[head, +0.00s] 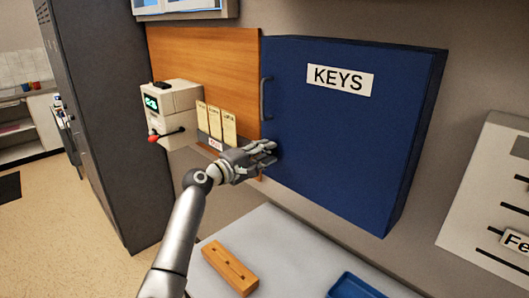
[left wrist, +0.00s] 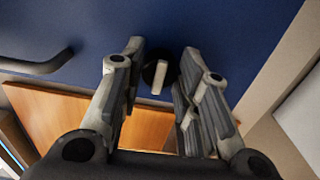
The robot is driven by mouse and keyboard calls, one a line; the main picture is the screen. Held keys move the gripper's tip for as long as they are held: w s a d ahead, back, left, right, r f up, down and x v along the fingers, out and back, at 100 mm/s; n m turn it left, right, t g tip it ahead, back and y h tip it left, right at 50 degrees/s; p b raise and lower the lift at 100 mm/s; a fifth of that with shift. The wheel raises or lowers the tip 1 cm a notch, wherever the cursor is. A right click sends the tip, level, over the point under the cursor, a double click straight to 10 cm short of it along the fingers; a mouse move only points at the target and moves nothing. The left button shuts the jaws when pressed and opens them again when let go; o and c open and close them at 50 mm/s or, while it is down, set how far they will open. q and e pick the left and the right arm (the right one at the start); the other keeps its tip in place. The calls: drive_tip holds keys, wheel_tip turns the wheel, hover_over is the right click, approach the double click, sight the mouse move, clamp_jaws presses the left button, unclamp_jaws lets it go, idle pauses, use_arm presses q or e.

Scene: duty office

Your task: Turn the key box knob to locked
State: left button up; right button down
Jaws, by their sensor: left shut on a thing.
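The blue key box (head: 345,130) with a white KEYS label hangs on the wall in the head view. Its knob (left wrist: 159,78) shows in the left wrist view as a dark round disc with a pale bar, on the blue face. The pale bar points roughly up and down in that picture. My left gripper (head: 268,150) is at the lower left part of the box front, and its fingers hide the knob in the head view. In the left wrist view my left gripper (left wrist: 161,60) has one finger on each side of the knob and is shut on it. My right gripper is not in view.
A dark handle (head: 264,98) stands out on the box's left edge. Left of it are a wooden board (head: 215,60), a time clock (head: 171,112) and cards (head: 216,122). Below, a grey table (head: 285,250) carries a wooden block (head: 230,265) and a blue tray (head: 355,287).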

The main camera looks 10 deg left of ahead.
use_arm(q)
drive_tip(key=o, duration=1)
drive_tip(key=v, duration=1.2)
